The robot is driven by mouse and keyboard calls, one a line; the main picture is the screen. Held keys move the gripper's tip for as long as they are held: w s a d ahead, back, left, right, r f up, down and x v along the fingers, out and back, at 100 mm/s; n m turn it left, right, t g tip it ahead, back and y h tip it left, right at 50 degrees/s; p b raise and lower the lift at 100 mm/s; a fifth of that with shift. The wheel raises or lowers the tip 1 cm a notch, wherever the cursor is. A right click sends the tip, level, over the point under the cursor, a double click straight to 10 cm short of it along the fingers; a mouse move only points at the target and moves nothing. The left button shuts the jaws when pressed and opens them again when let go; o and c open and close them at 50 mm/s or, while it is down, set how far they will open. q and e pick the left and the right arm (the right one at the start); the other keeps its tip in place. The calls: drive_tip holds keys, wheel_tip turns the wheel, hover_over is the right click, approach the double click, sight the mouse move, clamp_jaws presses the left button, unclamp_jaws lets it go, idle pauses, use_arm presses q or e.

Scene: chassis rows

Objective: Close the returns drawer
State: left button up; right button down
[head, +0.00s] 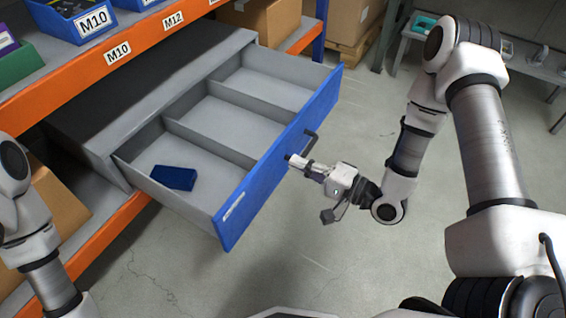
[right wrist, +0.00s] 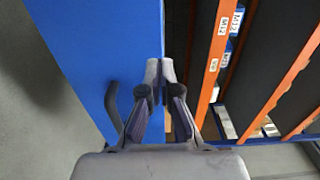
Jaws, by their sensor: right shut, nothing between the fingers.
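The returns drawer (head: 262,188) is pulled well out of its grey cabinet (head: 130,85). It has a blue front, grey walls and three compartments. A dark blue block (head: 173,178) lies in the compartment at the left end. A dark bar handle (head: 310,138) is on the blue front. My right gripper (head: 291,158) is shut and empty in front of the drawer front, close by the handle's lower end. In the right wrist view the fingertips (right wrist: 160,68) are at the blue front's edge, beside the handle (right wrist: 113,106); contact cannot be told. My left gripper is out of view.
An orange-beamed shelf (head: 130,50) with blue bins (head: 85,20) stands above and behind the cabinet. Cardboard boxes (head: 345,20) are at the back. A grey table (head: 530,68) is at the far right. The floor in front of the drawer is clear.

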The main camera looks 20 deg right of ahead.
sight(273, 152)
drive_tip(key=b+x, duration=0.1)
drive_tip(key=x, duration=0.3)
drive_tip(key=shift+w+a, duration=0.1)
drive_tip(key=shift+a, duration=0.05)
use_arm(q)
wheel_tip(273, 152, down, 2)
use_arm(e)
drive_tip(key=shift+w, duration=0.15)
